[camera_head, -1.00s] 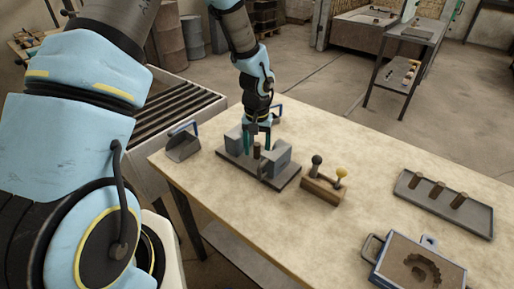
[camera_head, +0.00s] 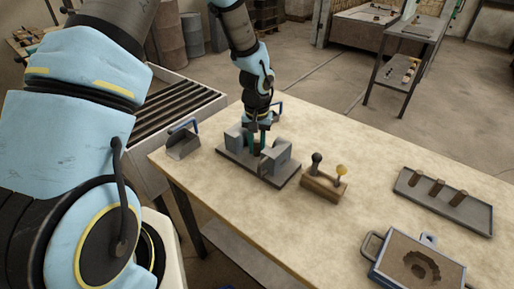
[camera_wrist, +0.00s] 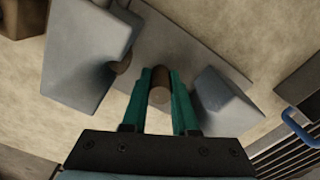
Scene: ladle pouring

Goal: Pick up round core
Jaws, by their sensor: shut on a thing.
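The round core (camera_wrist: 160,92) is a short brown cylinder with a paler end, seen in the wrist view between the green fingers. My gripper (camera_wrist: 160,88) is shut on it, one finger on each side. In the head view my gripper (camera_head: 259,146) points down between the two grey blocks of the core box, and the core is mostly hidden there. The core box halves stand apart on a dark base plate (camera_head: 232,163), one at left (camera_wrist: 85,50) and one at right (camera_wrist: 225,103) in the wrist view. I cannot tell whether the core touches the plate.
A wooden stand with a black and a yellow knob (camera_head: 325,187) is right of the plate. A tray (camera_head: 473,216) with several brown cores lies at the far right. A mould box (camera_head: 378,262) is at the front right. A blue-handled tool (camera_head: 183,146) lies left.

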